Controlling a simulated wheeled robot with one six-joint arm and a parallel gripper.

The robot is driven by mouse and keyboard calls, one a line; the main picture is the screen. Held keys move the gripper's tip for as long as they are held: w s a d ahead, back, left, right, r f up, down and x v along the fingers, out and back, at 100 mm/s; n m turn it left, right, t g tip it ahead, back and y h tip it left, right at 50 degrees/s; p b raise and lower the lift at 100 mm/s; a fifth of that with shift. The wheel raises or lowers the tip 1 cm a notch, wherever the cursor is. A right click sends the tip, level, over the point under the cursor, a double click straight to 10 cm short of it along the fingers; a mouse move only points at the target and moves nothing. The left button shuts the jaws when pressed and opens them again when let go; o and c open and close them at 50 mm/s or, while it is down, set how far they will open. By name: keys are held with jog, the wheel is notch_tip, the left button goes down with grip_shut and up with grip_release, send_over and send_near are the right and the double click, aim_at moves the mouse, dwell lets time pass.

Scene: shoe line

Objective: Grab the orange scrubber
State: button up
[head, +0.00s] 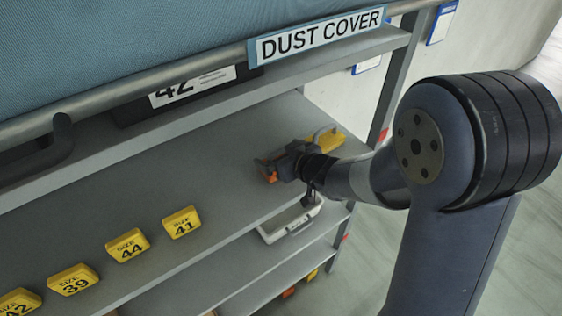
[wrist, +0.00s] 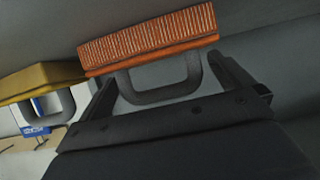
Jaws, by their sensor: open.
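The orange scrubber (wrist: 150,40) has a ribbed orange block and a dark grey loop handle. In the wrist view it lies just ahead of my gripper (wrist: 183,92), with the handle pointing back at the jaws. The jaws are open, one finger to each side of the handle. I cannot tell whether either finger touches it. In the head view the orange scrubber (head: 268,173) is at the tip of my gripper (head: 280,165), over the grey shelf, and is partly hidden by the gripper.
A yellow scrubber (head: 330,140) with a grey handle is close by, behind my gripper; the wrist view shows it left of the orange one (wrist: 40,80). A white basket (head: 290,222) is below. Several yellow size blocks (head: 182,222) line the shelf (head: 200,170). An upper shelf edge (head: 200,112) runs above.

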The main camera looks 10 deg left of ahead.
jog(key=c, duration=1)
